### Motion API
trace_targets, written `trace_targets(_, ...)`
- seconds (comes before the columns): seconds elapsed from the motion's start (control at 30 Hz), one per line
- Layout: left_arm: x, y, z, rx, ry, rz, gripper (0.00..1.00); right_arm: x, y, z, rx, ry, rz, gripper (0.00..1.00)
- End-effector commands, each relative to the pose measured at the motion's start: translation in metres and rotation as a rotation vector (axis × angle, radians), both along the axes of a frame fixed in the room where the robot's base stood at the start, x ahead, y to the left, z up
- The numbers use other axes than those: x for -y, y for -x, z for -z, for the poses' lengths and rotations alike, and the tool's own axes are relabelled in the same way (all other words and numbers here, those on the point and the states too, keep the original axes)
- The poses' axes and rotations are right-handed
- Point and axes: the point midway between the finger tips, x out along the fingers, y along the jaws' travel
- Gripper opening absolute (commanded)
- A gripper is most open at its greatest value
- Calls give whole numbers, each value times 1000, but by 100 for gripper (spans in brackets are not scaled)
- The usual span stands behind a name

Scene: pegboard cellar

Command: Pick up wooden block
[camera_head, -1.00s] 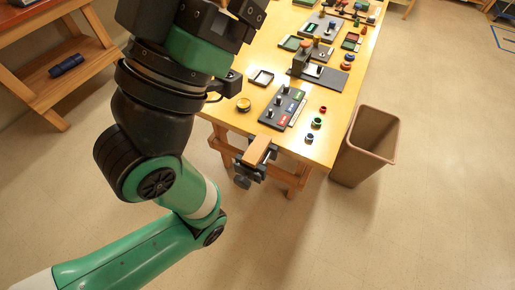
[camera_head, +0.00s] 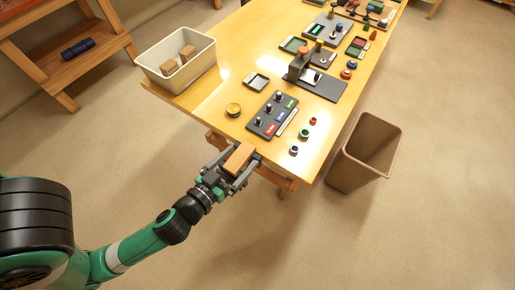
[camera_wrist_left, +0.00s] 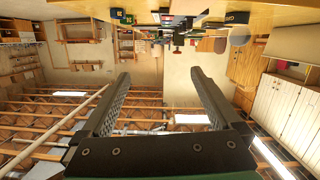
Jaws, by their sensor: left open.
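An orange-brown wooden block (camera_head: 238,158) sits at the near edge of the yellow table, where a dark clamp held it in view a moment ago. My left gripper (camera_head: 240,165) is at this edge. Its two fingers appear on either side of the block in the head view and hide most of the clamp. In the left wrist view the gripper (camera_wrist_left: 160,76) is open, with no block between its fingers. I cannot tell whether a finger touches the block. Two brown blocks (camera_head: 178,61) lie in a white bin. My right gripper is not in view.
The white bin (camera_head: 203,60) stands at the table's left. A brown waste bin (camera_head: 352,178) stands on the floor at right.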

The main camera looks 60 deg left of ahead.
Motion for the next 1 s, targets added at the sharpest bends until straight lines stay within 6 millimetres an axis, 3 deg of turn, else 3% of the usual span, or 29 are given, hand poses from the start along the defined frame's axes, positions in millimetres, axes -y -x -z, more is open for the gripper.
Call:
trace_targets(0.03,-1,24,16,-81,-4,-3,98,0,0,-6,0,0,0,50)
trace_targets(0.1,-2,47,32,-155,-4,-4,98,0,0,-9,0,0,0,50)
trace_targets(0.27,-3,69,44,-218,-3,-6,98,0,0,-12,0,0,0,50)
trace_targets(0.57,-12,52,49,-215,0,-14,98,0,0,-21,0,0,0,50)
trace_targets(0.8,-30,18,67,-212,-1,-8,98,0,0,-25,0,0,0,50)
trace_targets(1.0,-32,13,70,-213,-2,-6,98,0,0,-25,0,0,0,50)
